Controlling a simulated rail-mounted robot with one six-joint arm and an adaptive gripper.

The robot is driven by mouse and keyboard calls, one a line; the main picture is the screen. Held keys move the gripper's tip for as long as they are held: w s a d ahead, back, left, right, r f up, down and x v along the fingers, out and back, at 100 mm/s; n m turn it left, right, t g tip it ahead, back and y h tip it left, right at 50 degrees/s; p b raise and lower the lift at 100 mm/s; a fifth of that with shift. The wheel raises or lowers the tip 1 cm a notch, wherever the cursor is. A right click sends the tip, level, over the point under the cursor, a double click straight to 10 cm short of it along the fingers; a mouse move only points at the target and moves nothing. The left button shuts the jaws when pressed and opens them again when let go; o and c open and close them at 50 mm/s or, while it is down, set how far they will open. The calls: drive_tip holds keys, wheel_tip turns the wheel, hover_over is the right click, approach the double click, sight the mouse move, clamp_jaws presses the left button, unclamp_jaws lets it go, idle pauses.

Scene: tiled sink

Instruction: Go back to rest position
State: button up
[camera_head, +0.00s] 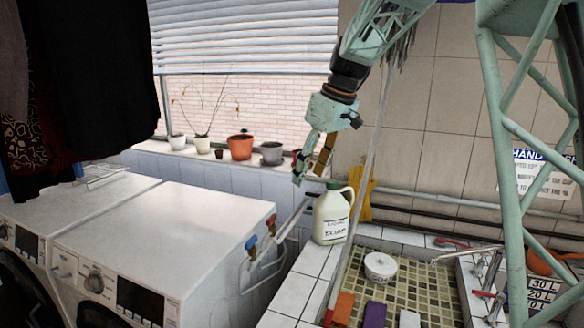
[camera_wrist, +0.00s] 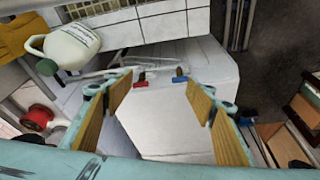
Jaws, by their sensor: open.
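My gripper (camera_head: 312,160) hangs in the air above and slightly left of the white soap jug (camera_head: 331,214) in the head view. Its jaws are open and nothing is between them. In the wrist view my gripper (camera_wrist: 158,112) shows two wood-coloured pads spread wide, with the top of a white washing machine (camera_wrist: 185,85) below and between them. The jug also shows at the upper left of the wrist view (camera_wrist: 72,50), apart from the fingers.
Two washing machines (camera_head: 165,240) stand at the left. Potted plants (camera_head: 240,146) line the window sill. The tiled sink (camera_head: 415,285) holds a round white container (camera_head: 380,266) and coloured blocks (camera_head: 374,314). A blue-green lattice frame (camera_head: 508,130) rises at the right. Dark clothes (camera_head: 95,80) hang upper left.

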drive_tip(key=s+d+r+m+h, duration=0.1)
drive_tip(key=s+d+r+m, duration=0.15)
drive_tip(key=s, duration=0.65)
drive_tip(key=s+d+r+m, duration=0.15)
drive_tip(key=s+d, duration=0.25)
drive_tip(key=s, duration=0.6)
drive_tip(key=s+d+r+m+h, duration=0.1)
drive_tip(key=s+d+r, duration=0.2)
drive_tip(key=s, duration=0.6)
drive_tip(key=s+d+f+m, duration=0.1)
drive_tip(key=s+d+f, duration=0.1)
drive_tip(key=s, duration=0.7)
drive_tip(key=s+d+f+m+t, duration=0.1)
drive_tip(key=s+d+f+m, duration=0.1)
drive_tip(key=s, duration=0.7)
drive_tip(key=s+d+f+m+h, duration=0.1)
drive_tip(key=s+f, duration=0.3)
drive_tip(key=s, duration=0.5)
drive_tip(key=shift+s+d+m+t+b, duration=0.3)
drive_tip(key=shift+s+d+m+t, duration=0.15)
drive_tip(key=shift+d, duration=0.2)
drive_tip(key=shift+w, duration=0.15)
